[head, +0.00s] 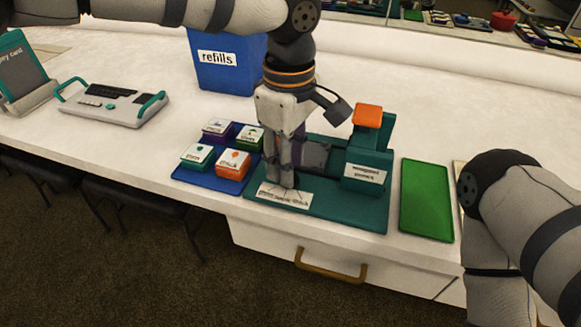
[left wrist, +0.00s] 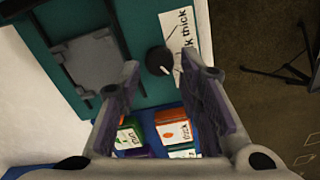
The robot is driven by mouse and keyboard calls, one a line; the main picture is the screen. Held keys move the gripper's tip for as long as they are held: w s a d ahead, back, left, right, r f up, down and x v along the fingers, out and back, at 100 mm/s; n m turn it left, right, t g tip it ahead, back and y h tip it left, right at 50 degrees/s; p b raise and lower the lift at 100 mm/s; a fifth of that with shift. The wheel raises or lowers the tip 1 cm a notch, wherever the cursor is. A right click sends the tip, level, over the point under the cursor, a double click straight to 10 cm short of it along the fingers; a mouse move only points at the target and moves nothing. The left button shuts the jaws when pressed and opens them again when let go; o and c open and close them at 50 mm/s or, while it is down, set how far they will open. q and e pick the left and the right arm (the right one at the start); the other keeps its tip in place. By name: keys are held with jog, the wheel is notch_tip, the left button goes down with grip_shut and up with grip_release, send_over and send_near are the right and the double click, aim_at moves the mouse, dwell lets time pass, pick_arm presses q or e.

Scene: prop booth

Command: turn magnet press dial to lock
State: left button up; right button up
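The magnet press has a dark green base (head: 345,213) and an upright block with an orange top (head: 367,116) at its right end. The dial is a round black knob (left wrist: 158,59) with a white mark, beside a white scale label (left wrist: 178,38) reading "thick". The label also shows in the head view (head: 284,195), where my gripper hides the dial. My left gripper (head: 287,178) points down over the press's front left. My right gripper is out of view.
A blue tray (head: 212,184) with several coloured, labelled boxes sits left of the press. A green mat (head: 426,200) lies to its right, near my right arm. A blue refills bin (head: 227,75) stands behind, and a grey keyed device (head: 113,103) at left.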

pick_arm(q)
jog(key=shift+f, duration=1.15)
grip_shut()
jog(key=shift+r, duration=0.1)
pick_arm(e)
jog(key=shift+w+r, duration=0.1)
pick_arm(q)
jog(key=shift+r+n+p, duration=0.15)
jog(key=shift+n+p, duration=0.5)
jog(key=shift+n, duration=0.25)
jog(key=n+p, duration=0.1)
jog(key=n, duration=0.1)
jog(key=shift+n, duration=0.3)
jog(key=n+p, duration=0.1)
jog(key=n, duration=0.2)
jog(key=shift+n, duration=0.3)
jog(key=shift+f+n+p, duration=0.2)
jog(key=shift+n+p, duration=0.3)
jog(key=shift+n, duration=1.3)
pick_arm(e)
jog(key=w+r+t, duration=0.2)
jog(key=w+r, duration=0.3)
